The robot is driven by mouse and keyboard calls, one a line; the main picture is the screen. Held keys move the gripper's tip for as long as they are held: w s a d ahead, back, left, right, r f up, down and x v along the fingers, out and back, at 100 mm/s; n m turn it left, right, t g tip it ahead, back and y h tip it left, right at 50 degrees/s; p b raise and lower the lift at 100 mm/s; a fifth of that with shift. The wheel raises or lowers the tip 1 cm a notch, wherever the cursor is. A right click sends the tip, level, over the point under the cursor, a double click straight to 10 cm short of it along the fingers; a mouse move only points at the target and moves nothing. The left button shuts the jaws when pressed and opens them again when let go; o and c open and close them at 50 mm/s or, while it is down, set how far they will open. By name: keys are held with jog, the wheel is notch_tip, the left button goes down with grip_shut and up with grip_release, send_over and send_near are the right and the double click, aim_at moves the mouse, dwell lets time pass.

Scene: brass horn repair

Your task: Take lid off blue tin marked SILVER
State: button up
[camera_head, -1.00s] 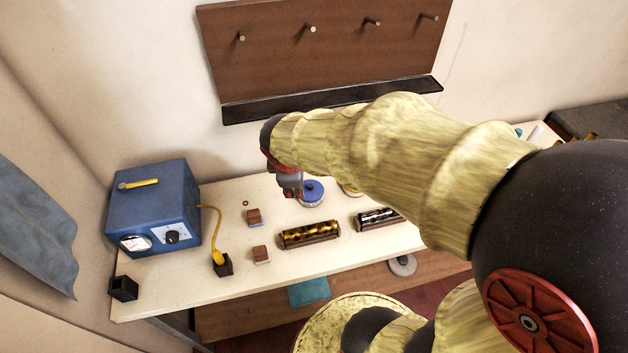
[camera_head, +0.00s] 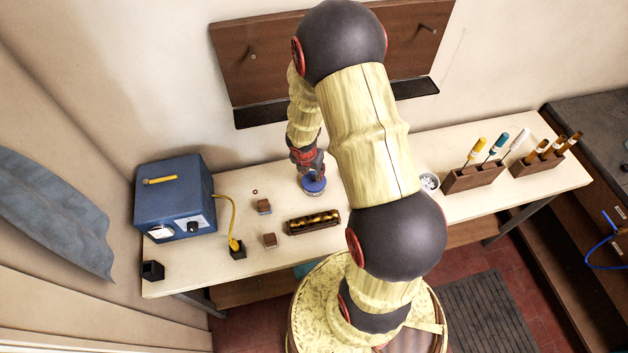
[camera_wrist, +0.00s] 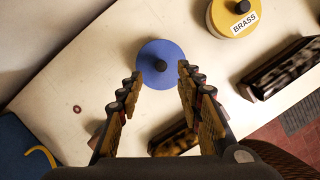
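The blue tin (camera_head: 313,186) stands on the bench, and its round blue lid with a small black knob shows in the wrist view (camera_wrist: 161,64). No label on its side is visible from here. My gripper (camera_wrist: 159,78) is open, with one finger on each side of the lid's near part; the black knob lies between and just beyond the fingertips. In the head view my gripper (camera_head: 308,166) is right above the tin and partly hides it. I cannot tell whether the fingers touch the lid.
A yellow tin marked BRASS (camera_wrist: 236,18) stands to the right in the wrist view. Wooden racks with dark rollers (camera_head: 313,222) and small wooden blocks (camera_head: 264,206) lie nearby. A blue meter box (camera_head: 174,200) is at the left, tool holders (camera_head: 474,177) at the right.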

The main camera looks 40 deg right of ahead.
aim_at(314, 177)
jog(key=b+x, duration=0.1)
jog(key=x, duration=0.4)
jog(key=shift+d+f, duration=0.2)
jog(key=c, duration=0.3)
grip_shut()
jog(key=shift+r, duration=0.1)
